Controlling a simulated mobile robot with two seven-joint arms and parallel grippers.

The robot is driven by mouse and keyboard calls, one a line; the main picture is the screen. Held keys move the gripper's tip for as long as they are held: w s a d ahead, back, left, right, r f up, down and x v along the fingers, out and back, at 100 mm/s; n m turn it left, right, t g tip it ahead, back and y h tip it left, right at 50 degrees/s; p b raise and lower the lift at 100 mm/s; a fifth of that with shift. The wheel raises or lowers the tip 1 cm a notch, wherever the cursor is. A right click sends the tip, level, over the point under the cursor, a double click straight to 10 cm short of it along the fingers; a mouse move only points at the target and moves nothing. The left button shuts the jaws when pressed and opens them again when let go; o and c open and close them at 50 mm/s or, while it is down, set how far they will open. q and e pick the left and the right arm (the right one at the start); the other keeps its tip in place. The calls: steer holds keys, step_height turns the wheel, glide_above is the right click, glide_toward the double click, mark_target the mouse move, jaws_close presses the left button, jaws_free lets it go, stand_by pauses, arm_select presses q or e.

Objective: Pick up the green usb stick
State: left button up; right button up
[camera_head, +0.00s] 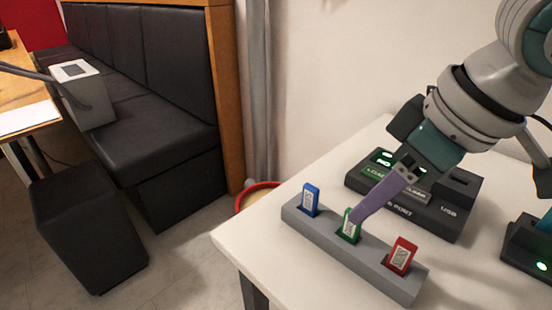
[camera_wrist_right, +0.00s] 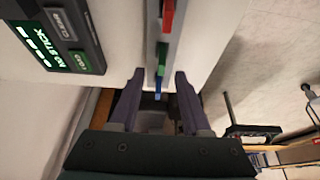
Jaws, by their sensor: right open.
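The green usb stick (camera_head: 349,224) stands upright in the middle of a long grey holder (camera_head: 330,247). The blue stick (camera_head: 310,199) stands to its left and the red stick (camera_head: 400,255) to its right. My right gripper (camera_head: 359,213) comes down from the upper right, its purple finger beside and partly over the green stick in the head view. In the wrist view the gripper (camera_wrist_right: 160,73) is open and empty. The green stick (camera_wrist_right: 162,53) shows just ahead of the fingertips, roughly centred. Contact cannot be told. My left gripper is out of view.
A dark console (camera_head: 432,215) with a green-lit display and a USB port stands behind the holder on the white table (camera_head: 300,262). Another dark device (camera_head: 528,247) is at the right edge. A black bench (camera_head: 150,130) and stool (camera_head: 88,225) are left.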

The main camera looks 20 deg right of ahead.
mark_target(350, 230)
steer(key=b+x, duration=0.2)
steer(key=x, duration=0.3)
steer(key=shift+a+f, duration=0.1)
steer(key=shift+f, duration=0.05)
jaws_close()
stand_by(1.2)
